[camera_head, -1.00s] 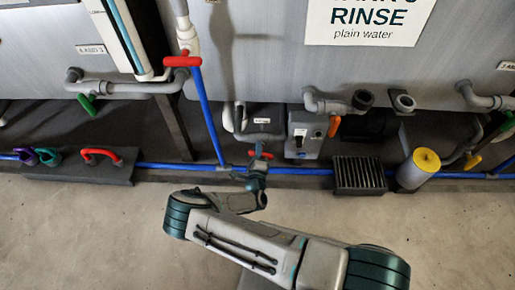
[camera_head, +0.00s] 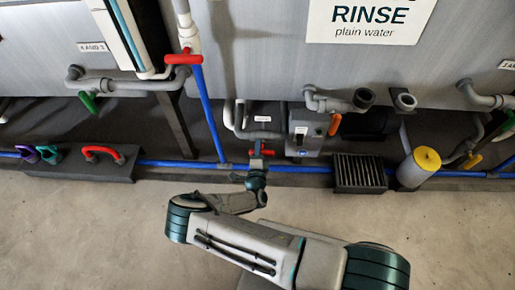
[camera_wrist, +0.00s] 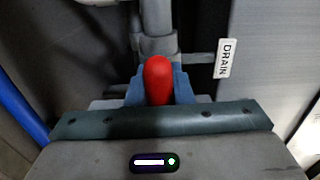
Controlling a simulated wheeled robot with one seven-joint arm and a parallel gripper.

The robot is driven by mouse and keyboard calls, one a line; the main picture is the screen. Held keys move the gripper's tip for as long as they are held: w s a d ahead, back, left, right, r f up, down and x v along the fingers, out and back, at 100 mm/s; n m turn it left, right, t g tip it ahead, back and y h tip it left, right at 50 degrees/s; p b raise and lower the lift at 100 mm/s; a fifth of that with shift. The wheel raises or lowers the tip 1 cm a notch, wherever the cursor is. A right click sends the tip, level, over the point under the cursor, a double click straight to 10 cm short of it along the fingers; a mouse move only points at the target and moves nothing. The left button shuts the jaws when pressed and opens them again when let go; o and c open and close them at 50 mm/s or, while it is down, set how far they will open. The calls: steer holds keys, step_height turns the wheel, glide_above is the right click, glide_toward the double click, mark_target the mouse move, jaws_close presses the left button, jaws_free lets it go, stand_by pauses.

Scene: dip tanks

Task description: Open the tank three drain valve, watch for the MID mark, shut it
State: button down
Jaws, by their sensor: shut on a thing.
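A red valve handle (camera_head: 267,152) sits low under the grey tank, below pipework with a small white label. In the wrist view the red handle (camera_wrist: 158,78) is between the blue fingers of my gripper (camera_wrist: 158,92), which is shut on it. A tag reading DRAIN (camera_wrist: 225,58) is beside the grey pipe. In the head view my gripper (camera_head: 258,160) reaches the handle from below and hides part of it. A sight tube (camera_head: 125,35) stands at upper left; no MID mark or liquid level is readable. Whether the valve is open cannot be told.
The tank carries a RINSE plain water sign (camera_head: 372,18). Another red handle (camera_head: 183,58) is on the pipe at upper left. A block with spare handles (camera_head: 80,170), a black grate (camera_head: 358,173) and a yellow-topped cylinder (camera_head: 420,168) line the wall. The front floor is clear.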

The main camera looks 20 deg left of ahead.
steer(key=c, duration=1.3)
jaws_free()
steer(key=p+v, duration=0.3)
steer(key=v, duration=1.1)
steer(key=shift+w+d, duration=0.1)
